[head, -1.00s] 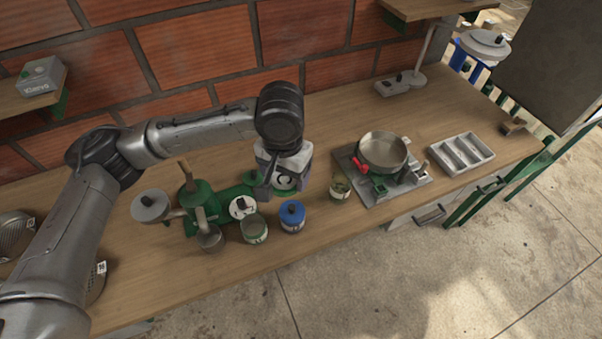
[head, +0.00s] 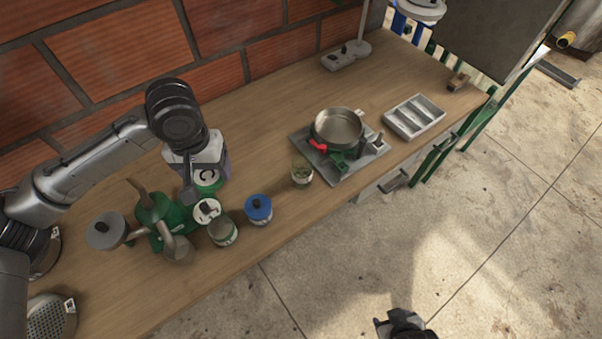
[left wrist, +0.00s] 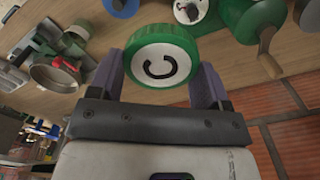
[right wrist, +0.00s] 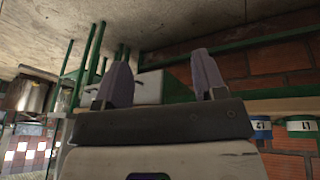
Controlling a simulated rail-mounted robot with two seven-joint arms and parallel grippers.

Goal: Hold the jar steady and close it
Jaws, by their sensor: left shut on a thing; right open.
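My left gripper (head: 204,186) is shut on a round green piece (head: 208,176) with a white face and a dark C-shaped mark. In the left wrist view the piece (left wrist: 160,62) sits between both fingers. An open jar (head: 222,230) with a green-and-white band stands near the bench's front edge. A white disc with a dark knob (head: 207,210) is just behind it. A blue-topped jar (head: 258,209) stands to its right. Whether the held piece touches anything below is unclear. My right gripper (head: 402,322) is open and empty, low in front of the bench; its fingers (right wrist: 165,65) show apart.
A green pulper (head: 160,215) stands left of the jars. A glass (head: 301,174), a pan (head: 338,127) on a grey board and a grey tray (head: 414,116) lie to the right. Perforated metal pieces (head: 52,317) are at far left. The bench's middle back is clear.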

